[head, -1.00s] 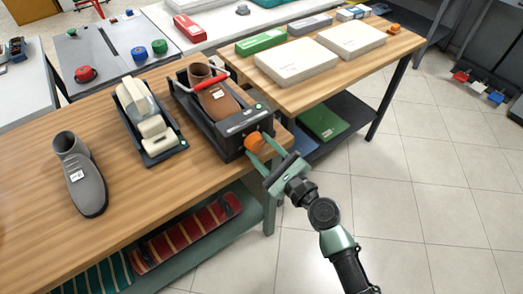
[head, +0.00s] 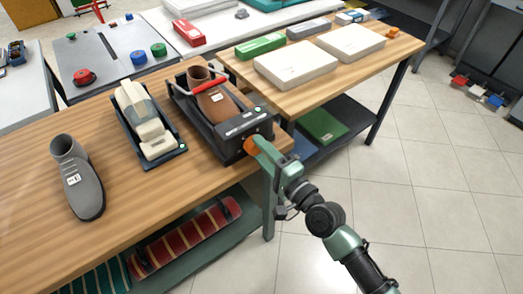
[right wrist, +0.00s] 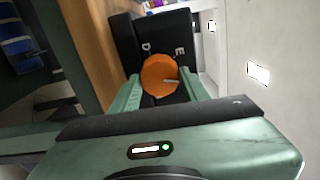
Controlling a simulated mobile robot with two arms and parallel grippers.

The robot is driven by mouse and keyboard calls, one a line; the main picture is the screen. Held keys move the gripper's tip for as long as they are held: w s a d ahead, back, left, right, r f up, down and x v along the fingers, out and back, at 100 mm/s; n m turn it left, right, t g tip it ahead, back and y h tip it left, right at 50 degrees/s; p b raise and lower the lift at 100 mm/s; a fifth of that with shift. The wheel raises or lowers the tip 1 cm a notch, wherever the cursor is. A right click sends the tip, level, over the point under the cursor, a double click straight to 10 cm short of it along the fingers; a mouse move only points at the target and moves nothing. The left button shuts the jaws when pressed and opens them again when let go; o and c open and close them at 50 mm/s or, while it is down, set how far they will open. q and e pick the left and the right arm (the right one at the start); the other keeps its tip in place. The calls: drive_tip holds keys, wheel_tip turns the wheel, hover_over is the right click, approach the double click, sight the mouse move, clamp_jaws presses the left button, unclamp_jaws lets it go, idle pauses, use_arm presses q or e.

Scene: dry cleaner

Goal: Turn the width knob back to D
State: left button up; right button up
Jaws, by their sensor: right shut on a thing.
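The orange width knob (head: 250,146) is on the end of the black shoe stretcher (head: 226,152), which holds a brown shoe (head: 213,104). My right gripper (head: 255,144) is shut on the knob. In the right wrist view, the fingers (right wrist: 159,82) sit on either side of the orange knob (right wrist: 158,74). A pale mark on the knob points to the right in that view. The letters D (right wrist: 146,48) and E (right wrist: 181,51) show on the black panel beyond the knob. My left gripper is not in view.
A second stretcher (head: 176,134) with a cream form stands left of the first. A grey shoe (head: 82,181) stands further left. White boxes (head: 295,64) lie on the table at the right. The floor in front is clear.

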drive_tip(key=n+p, duration=0.1)
drive_tip(key=n, duration=0.5)
drive_tip(key=n+p, duration=0.2)
drive_tip(key=n, duration=0.4)
drive_tip(key=shift+r+n+p, duration=0.1)
drive_tip(key=shift+n+p, duration=0.3)
drive_tip(key=n+p, duration=0.2)
drive_tip(key=n, duration=0.4)
drive_tip(key=shift+s+a, duration=0.1)
drive_tip(key=n, duration=0.5)
drive_tip(key=shift+p, duration=0.3)
drive_tip(key=shift+n, duration=0.4)
drive_tip(key=o, duration=1.4)
drive_tip(key=shift+c, duration=0.2)
